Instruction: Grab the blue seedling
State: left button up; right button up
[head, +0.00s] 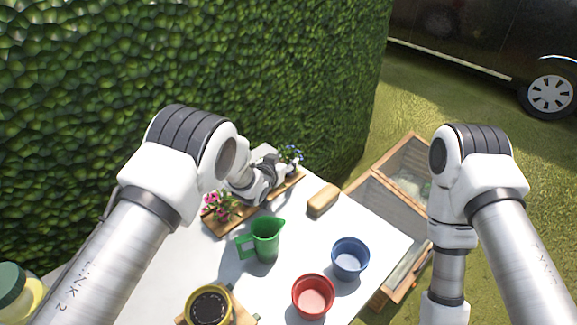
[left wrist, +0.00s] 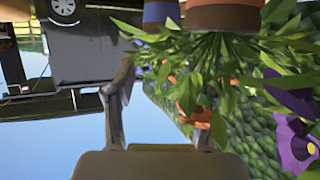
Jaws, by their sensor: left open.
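The blue seedling (head: 292,153), with small blue flowers and green leaves, is at the far right end of a wooden tray (head: 222,229) in the head view. My left gripper (head: 275,174) is open close beside it, at the tray's far part. In the left wrist view, which is upside down, green leaves surround one finger of my left gripper (left wrist: 162,95), while the other finger is clear of them. Purple flowers (left wrist: 296,145) show at the right edge. A terracotta pot (left wrist: 222,16) is at the top. I cannot tell whether any stem is between the fingers. My right gripper is out of view.
A pink-flowered seedling (head: 217,206) is at the tray's near left end. A green pitcher (head: 265,240), blue pot (head: 350,260), red pot (head: 313,297), yellow pot (head: 209,306) and tan block (head: 323,199) are on the white table (head: 300,235). A hedge (head: 250,70) rises behind.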

aim_at(287, 159)
pick_arm(q)
jog(key=x, duration=0.3)
jog(key=shift+w+f, duration=0.1)
jog(key=shift+f, duration=0.15)
jog(key=shift+r, duration=0.1)
grip_shut()
